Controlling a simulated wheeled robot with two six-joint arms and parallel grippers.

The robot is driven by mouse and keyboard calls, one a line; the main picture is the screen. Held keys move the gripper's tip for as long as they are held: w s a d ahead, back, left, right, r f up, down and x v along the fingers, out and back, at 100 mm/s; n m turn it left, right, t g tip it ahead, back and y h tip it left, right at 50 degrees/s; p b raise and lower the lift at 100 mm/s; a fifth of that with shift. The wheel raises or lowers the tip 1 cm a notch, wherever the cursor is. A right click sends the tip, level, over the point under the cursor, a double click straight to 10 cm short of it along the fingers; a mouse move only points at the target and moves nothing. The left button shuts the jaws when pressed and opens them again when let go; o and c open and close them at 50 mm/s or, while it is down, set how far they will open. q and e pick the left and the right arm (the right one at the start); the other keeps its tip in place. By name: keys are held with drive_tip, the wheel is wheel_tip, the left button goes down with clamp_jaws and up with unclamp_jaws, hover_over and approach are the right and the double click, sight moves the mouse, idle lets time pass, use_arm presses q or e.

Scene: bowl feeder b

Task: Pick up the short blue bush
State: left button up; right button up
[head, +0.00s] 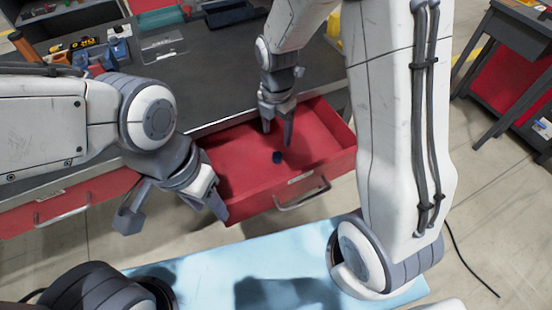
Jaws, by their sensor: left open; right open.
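A small dark blue bush (277,157) lies on the red floor of an open drawer (325,128). My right gripper (277,138) points down into the drawer, open and empty, with its fingertips just above and beside the bush in the picture. I cannot tell the exact height between them. My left gripper (172,218) is open and empty at the drawer's left front corner, apart from the bush.
A dark workbench top (200,85) lies behind the drawer, with tools and boxes (85,45) at the back left. A closed red drawer (65,205) is at the left. A dark table (515,50) stands at the right.

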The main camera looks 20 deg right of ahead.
sight(277, 155)
wheel_tip(277, 155, down, 10)
drive_tip(key=shift+w+d+r+b, duration=0.15)
drive_tip(key=shift+r+b, duration=0.1)
drive_tip(key=shift+b, duration=0.4)
clamp_jaws()
